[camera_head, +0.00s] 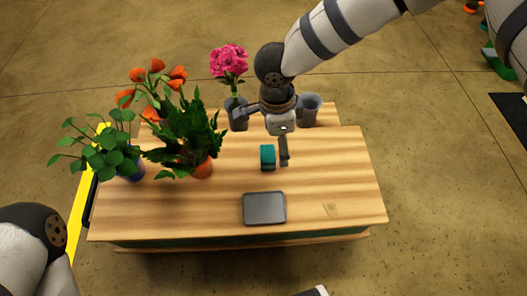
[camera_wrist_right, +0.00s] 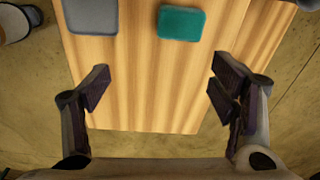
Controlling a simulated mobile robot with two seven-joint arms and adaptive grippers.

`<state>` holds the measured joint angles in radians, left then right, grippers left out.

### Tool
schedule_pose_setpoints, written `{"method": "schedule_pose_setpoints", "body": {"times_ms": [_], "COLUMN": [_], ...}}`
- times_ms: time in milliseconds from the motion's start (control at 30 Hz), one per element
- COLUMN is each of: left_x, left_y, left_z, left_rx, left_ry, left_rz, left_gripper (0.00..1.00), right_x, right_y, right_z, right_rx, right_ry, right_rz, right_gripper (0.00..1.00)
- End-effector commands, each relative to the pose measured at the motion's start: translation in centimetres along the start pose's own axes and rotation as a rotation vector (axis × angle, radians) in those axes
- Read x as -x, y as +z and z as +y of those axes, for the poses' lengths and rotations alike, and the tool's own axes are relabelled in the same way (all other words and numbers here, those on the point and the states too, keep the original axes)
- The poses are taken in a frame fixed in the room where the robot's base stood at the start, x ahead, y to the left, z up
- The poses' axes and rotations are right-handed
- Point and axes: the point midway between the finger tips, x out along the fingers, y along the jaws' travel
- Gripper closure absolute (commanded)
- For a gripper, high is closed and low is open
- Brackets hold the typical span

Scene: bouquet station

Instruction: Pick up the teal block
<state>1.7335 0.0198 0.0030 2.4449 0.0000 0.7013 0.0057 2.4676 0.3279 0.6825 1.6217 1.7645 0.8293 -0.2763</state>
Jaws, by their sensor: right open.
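The teal block (camera_head: 267,157) lies on the wooden table, right of the potted plants and behind a grey tray. In the right wrist view the teal block (camera_wrist_right: 181,23) is near the top edge, beyond the fingertips and right of centre. My right gripper (camera_head: 262,140) is open and empty. In the head view one finger shows just right of the block, and the other shows farther back to the left. In the right wrist view my right gripper (camera_wrist_right: 158,88) has its fingers wide apart with bare wood between them.
The grey tray (camera_head: 264,208) lies near the table's front edge. Leafy plants (camera_head: 185,135), orange flowers (camera_head: 152,80) and a pink flower (camera_head: 229,60) stand at left and back. A grey cup (camera_head: 309,109) is behind my right gripper. The table's right side is clear.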

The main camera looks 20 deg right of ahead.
Motion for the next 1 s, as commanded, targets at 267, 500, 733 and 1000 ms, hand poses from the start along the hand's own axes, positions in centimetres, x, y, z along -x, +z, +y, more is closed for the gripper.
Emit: {"method": "schedule_pose_setpoints", "body": {"times_ms": [267,500,733,1000], "left_x": [-2.2,-3.2,-4.6,-5.0], "left_y": [-0.9,-1.2,-1.5,-1.4], "left_z": [0.0,0.1,0.1,0.0], "left_rx": [-0.001,-0.003,-0.007,-0.009], "left_ry": [-0.001,-0.001,-0.003,-0.004], "left_rz": [-0.035,-0.053,-0.086,-0.099], "left_gripper": [0.6,0.6,0.6,0.6], "right_x": [-2.0,-5.8,-9.3,-11.0], "right_y": [2.0,2.3,2.5,2.6], "right_z": [-2.0,-2.0,-2.3,-2.5], "right_rx": [-0.114,-0.113,-0.111,-0.113], "right_ry": [0.024,0.021,0.024,0.018], "right_rz": [-0.075,-0.074,-0.073,-0.074], "right_gripper": [0.22,0.22,0.22,0.22]}}
